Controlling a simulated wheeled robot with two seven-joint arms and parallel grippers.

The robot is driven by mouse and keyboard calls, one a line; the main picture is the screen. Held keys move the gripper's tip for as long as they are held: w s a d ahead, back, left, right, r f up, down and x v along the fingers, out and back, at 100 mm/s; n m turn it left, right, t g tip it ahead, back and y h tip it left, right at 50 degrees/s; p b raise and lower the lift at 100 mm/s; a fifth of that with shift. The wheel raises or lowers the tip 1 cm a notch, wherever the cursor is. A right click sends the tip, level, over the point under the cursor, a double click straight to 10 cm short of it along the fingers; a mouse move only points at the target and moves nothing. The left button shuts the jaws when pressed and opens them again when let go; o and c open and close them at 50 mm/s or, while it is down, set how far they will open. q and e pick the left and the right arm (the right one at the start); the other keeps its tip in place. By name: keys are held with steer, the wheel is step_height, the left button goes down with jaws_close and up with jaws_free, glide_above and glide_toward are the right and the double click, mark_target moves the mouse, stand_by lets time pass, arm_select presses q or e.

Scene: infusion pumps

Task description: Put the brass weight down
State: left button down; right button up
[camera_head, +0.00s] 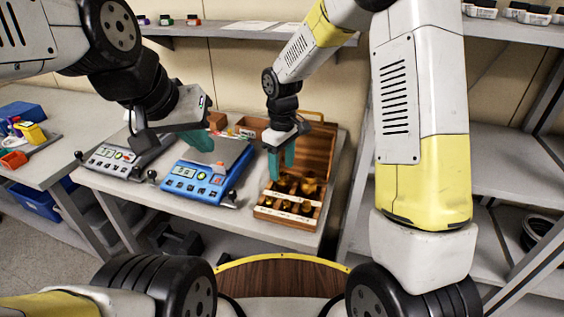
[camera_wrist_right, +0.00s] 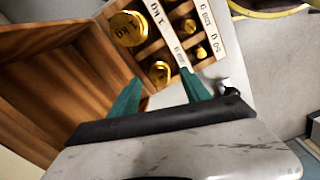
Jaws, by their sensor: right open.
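Several brass weights stand in the compartments of an open wooden box (camera_head: 262,213) in the head view. In the right wrist view a large brass weight (camera_wrist_right: 127,28) sits in a corner compartment. A smaller brass weight (camera_wrist_right: 160,72) sits in the box just beyond and between my right fingertips. My right gripper (camera_head: 282,160) is open above the box, in front of its raised lid (camera_head: 313,150); its two teal fingers also show in the right wrist view (camera_wrist_right: 160,90), with nothing between them. My left gripper (camera_head: 200,141) hangs over the blue device; its opening cannot be told.
A blue device (camera_head: 190,183) with a grey plate (camera_head: 222,152) stands left of the box on the table (camera_head: 140,192). A grey device (camera_head: 112,160) stands further left. Labelled strips (camera_wrist_right: 165,30) cross the box. Little table shows bare in front of the box.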

mark_target(282, 173)
step_height(282, 173, up, 7)
steer(key=s+d+r+m+t+y, duration=0.1)
steer(key=s+d+r+m+t, duration=0.3)
steer(key=s+d+r, duration=0.6)
steer(key=s+d+r+m+t, duration=0.1)
steer(key=s+d+m, duration=0.1)
steer(key=s, duration=0.3)
steer(key=s+d+r+m+t+y, duration=0.1)
steer(key=s+d+r+m, duration=0.1)
steer(key=s+m, duration=0.2)
steer(key=shift+s+r, duration=0.3)
steer(key=shift+s, duration=0.05)
steer(key=shift+d, duration=0.1)
